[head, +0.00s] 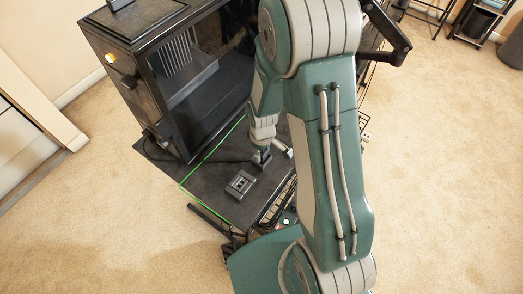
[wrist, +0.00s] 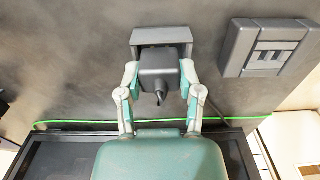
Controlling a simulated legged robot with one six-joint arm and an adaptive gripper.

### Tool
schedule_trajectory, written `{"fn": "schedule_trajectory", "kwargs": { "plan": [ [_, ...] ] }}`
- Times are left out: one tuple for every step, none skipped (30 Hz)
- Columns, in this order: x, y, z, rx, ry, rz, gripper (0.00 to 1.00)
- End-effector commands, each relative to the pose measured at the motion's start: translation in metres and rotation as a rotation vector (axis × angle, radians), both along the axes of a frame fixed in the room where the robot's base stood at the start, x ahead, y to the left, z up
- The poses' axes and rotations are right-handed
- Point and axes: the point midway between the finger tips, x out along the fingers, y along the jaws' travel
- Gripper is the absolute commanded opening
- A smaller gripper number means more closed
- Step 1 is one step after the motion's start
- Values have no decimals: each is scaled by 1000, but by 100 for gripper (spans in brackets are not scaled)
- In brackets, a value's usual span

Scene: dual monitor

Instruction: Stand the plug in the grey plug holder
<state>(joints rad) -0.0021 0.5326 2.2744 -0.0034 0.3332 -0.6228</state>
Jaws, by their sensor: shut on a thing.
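My gripper (wrist: 160,76) is shut on the dark grey plug (wrist: 158,64), with one finger on each side of it. A short dark cable end (wrist: 160,98) sticks out of the plug towards the wrist camera. A grey bracket-like block (wrist: 160,36), which looks like the plug holder, is right behind the plug in the wrist view. The plug overlaps it and hides its middle, so I cannot tell whether the plug is inside it or above it. In the head view my gripper (head: 262,158) is low over the dark table top; the plug is hard to make out there.
A grey slotted block (head: 240,186) lies on the dark table top (head: 220,205); it shows at right in the wrist view (wrist: 265,48). A black glass-fronted cabinet (head: 200,75) stands behind. A green strip (head: 210,152) crosses the table. Bare table surrounds the slotted block.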

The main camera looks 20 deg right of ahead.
Motion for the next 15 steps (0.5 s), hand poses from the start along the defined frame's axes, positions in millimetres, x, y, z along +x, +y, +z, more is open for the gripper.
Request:
{"fn": "schedule_trajectory", "kwargs": {
  "plan": [
    [0,0,-1,0,0,0,0],
    [0,0,-2,-1,1,0,0],
    [0,0,-2,0,0,0,61],
    [0,0,-2,0,0,0,74],
    [0,0,-1,0,0,0,82],
    [0,0,-1,0,0,0,82],
    [0,0,-1,0,0,0,82],
    [0,0,-1,0,0,0,82],
    [0,0,-2,0,0,0,82],
    [0,0,-1,1,1,0,82],
    [0,-1,-1,1,1,0,82],
    [0,-1,-1,1,1,0,82],
    [0,-1,-1,1,0,0,82],
    [0,-1,-1,1,1,0,82],
    [0,-1,-1,1,1,0,82]
  ]
}}
